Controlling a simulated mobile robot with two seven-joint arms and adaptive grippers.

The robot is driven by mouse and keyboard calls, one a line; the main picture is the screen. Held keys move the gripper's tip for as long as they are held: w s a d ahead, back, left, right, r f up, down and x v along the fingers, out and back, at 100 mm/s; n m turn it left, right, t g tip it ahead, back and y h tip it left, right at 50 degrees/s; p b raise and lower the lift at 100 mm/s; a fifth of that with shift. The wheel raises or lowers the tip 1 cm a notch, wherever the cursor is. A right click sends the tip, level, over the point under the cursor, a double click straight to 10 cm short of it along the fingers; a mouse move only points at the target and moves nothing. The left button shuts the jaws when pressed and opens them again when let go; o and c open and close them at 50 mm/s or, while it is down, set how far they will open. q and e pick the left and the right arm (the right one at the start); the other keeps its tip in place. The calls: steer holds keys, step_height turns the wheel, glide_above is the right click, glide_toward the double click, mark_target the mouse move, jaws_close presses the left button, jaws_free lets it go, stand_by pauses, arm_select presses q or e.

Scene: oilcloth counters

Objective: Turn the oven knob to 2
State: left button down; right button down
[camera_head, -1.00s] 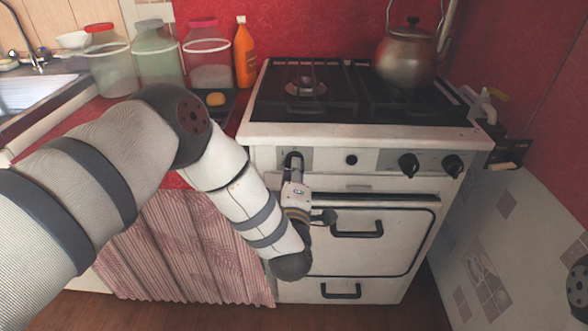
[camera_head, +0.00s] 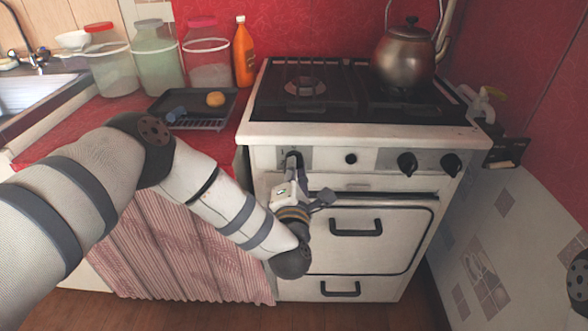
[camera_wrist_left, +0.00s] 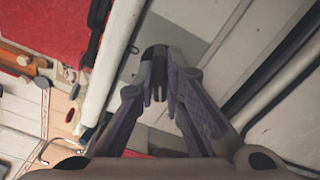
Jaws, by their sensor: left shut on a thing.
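The white stove's front panel (camera_head: 378,158) has a dark knob (camera_head: 294,158) at its left end. My left gripper (camera_head: 292,164) is shut on this knob, with the wrist below it and rolled to one side. In the left wrist view the two fingers (camera_wrist_left: 158,96) close around the dark knob (camera_wrist_left: 154,54) against the panel. The fingers hide most of the knob, and I cannot read its marks or setting. My right gripper is not in view.
The oven door handle (camera_head: 356,228) sticks out below. A kettle (camera_head: 405,55) stands on the hob. A dark tray (camera_head: 222,110) lies on the left counter.

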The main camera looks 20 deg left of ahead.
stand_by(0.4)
arm_select(q)
steer(key=c, duration=1.7)
jaws_free()
steer(key=v, duration=0.7)
steer(key=shift+s+d+r, duration=0.1)
steer(key=shift+s, duration=0.15)
